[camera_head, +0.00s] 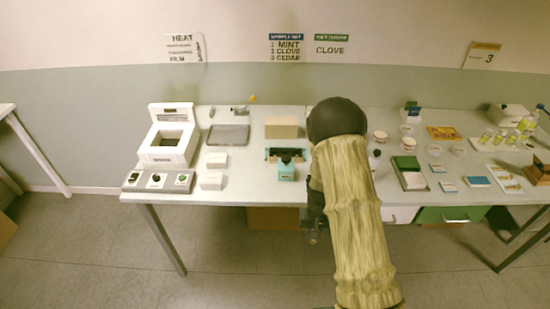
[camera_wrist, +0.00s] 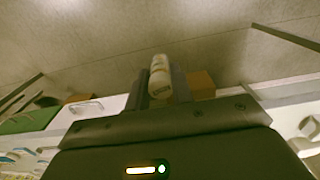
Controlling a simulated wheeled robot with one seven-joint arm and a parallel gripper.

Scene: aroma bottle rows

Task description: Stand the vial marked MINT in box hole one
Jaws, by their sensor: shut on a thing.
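My gripper (camera_wrist: 161,84) is shut on a small white vial (camera_wrist: 160,73) in the wrist view. The vial sits between the two dark fingers, with the floor behind it. A small dark mark shows on its side, too blurred to read, so I cannot tell if it says MINT. In the head view my arm covers the middle of the bench, and the held vial cannot be made out. A small white-capped bottle (camera_head: 375,158) stands right of my arm. A tan box (camera_head: 281,128) stands left of it; no numbered holes can be made out.
The bench (camera_head: 235,185) carries a white heater unit (camera_head: 166,153), a button panel (camera_head: 157,181), a teal device (camera_head: 286,171) and a green-topped tray (camera_head: 407,164). Cups and yellow bottles stand at right. A wall sign (camera_head: 287,48) lists 1 MINT, 2 CLOVE, 3 CEDAR.

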